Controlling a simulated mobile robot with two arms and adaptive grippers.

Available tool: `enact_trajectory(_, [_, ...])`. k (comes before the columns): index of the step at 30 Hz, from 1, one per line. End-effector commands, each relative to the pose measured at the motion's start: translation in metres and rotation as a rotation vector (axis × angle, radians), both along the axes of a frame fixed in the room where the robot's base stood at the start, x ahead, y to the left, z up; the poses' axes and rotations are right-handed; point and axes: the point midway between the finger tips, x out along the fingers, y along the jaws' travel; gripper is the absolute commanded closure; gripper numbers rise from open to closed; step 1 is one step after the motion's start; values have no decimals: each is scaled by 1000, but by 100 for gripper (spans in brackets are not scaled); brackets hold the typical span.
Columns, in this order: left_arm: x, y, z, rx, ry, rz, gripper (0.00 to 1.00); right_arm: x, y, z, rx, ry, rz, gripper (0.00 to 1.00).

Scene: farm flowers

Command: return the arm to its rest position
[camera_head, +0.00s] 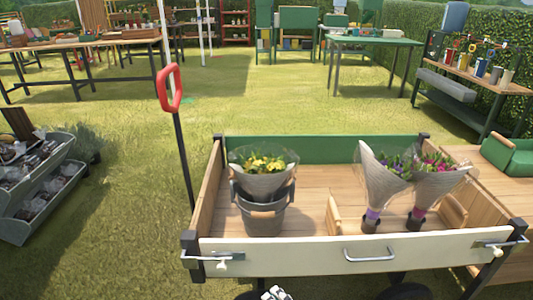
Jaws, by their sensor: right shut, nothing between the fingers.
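My right gripper (275,293) shows only at the bottom edge, in front of the cart's near side. It is shut and empty, and most of it is cut off by the frame. My left gripper is not in view. The wooden cart (310,190) holds a grey bucket (264,215) with a wrapped bouquet of yellow flowers (263,172) in it. Two more wrapped bouquets, one purple (384,178) and one pink (436,182), stand on the cart's right side.
The cart's white front panel (300,258) has a metal handle (369,254). A red-handled pole (169,88) rises at its left. A grey tiered rack (45,195) stands at left. A wooden table with a green box (510,154) is at right. Open grass lies between rack and cart.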

Motion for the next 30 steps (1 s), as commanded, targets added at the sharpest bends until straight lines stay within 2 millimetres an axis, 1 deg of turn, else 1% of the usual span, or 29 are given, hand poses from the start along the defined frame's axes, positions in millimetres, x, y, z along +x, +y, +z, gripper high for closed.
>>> enact_trajectory(2, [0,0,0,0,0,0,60,-6,-1,-10,-78,2,22,100])
enact_trajectory(5, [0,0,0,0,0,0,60,-24,-8,-40,-308,18,90,100])
enact_trajectory(6, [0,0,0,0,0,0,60,-35,-15,-57,-433,30,129,100])
enact_trajectory(8, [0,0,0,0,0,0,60,-53,-32,-84,-629,63,197,100])
enact_trajectory(9, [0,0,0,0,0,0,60,-65,-45,-99,-749,89,242,100])
enact_trajectory(12, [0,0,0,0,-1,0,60,-92,-77,-129,-978,163,340,100])
enact_trajectory(15, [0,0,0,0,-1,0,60,-117,-106,-148,-1136,237,425,100])
enact_trajectory(19, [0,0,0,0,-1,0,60,-148,-140,-163,-1289,335,525,100])
enact_trajectory(23, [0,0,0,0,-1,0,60,-178,-171,-172,-1408,437,621,100])
enact_trajectory(24, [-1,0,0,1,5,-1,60,-183,-176,-172,-1424,454,639,100])
enact_trajectory(25, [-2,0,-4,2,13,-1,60,-182,-175,-175,-1419,454,642,100])
enact_trajectory(30, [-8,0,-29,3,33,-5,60,-188,-174,-201,-1413,466,658,100])
